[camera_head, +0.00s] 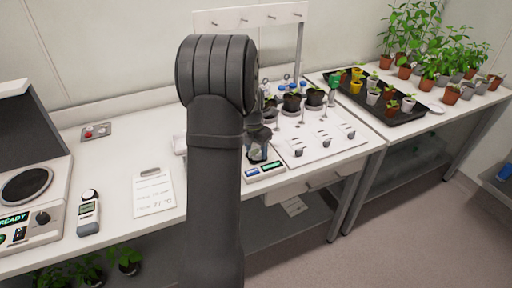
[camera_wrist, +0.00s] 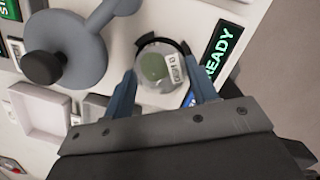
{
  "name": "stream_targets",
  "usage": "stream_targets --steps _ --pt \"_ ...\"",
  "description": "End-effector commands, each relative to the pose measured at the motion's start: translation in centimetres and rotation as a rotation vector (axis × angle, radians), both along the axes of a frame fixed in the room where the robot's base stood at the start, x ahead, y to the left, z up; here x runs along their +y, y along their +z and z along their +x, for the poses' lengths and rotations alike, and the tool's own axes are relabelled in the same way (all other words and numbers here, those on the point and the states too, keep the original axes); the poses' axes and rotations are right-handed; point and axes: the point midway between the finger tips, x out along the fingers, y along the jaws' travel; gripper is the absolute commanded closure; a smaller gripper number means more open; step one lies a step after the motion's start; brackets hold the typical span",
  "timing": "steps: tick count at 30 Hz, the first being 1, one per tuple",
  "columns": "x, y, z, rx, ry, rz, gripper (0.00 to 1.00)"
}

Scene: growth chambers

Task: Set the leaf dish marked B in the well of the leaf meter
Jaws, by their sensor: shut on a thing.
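The leaf dish (camera_wrist: 153,66) is a small clear round dish with a green leaf disc and a white label; I cannot read its mark for sure. My gripper (camera_wrist: 163,74) has its two blue fingers shut on the dish from both sides. The leaf meter shows a green READY display (camera_wrist: 222,52) just right of the dish. A dark ring (camera_wrist: 181,44), seemingly the well's rim, curves around the dish's far side; I cannot tell whether the dish is inside or above it. In the head view, my arm hides most of the meter, leaving its display (camera_head: 266,171) visible.
A grey disc with a dark knob (camera_wrist: 42,68) and an arm lies left of the dish, near a pale square tray (camera_wrist: 38,112). In the head view, a white panel with knobs (camera_head: 325,143) and potted plants stand right; a printed card (camera_head: 153,195) lies left.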

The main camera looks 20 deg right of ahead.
Motion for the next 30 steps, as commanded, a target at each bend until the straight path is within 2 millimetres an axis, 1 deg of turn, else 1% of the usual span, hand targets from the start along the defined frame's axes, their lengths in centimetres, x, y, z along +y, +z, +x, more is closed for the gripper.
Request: stream_targets --steps 6,11,12,14,15,16,25,28,30 --pt "0.0 -0.7 0.0 0.001 0.000 0.000 0.68" --pt "0.0 -0.6 0.0 0.001 0.000 0.000 0.68" --pt "0.0 -0.6 0.0 0.001 0.000 0.000 0.45" --pt "0.0 -0.6 0.0 0.001 0.000 0.000 0.33" --pt "0.0 -0.6 0.0 0.001 0.000 0.000 0.26" --pt "0.0 -0.6 0.0 0.001 0.000 0.000 0.22" --pt "0.0 -0.5 0.0 0.000 0.000 0.000 0.22" --pt "0.1 0.3 0.0 -0.002 0.000 -0.001 0.22" --pt "0.2 1.3 0.0 -0.002 0.000 -0.001 0.22"
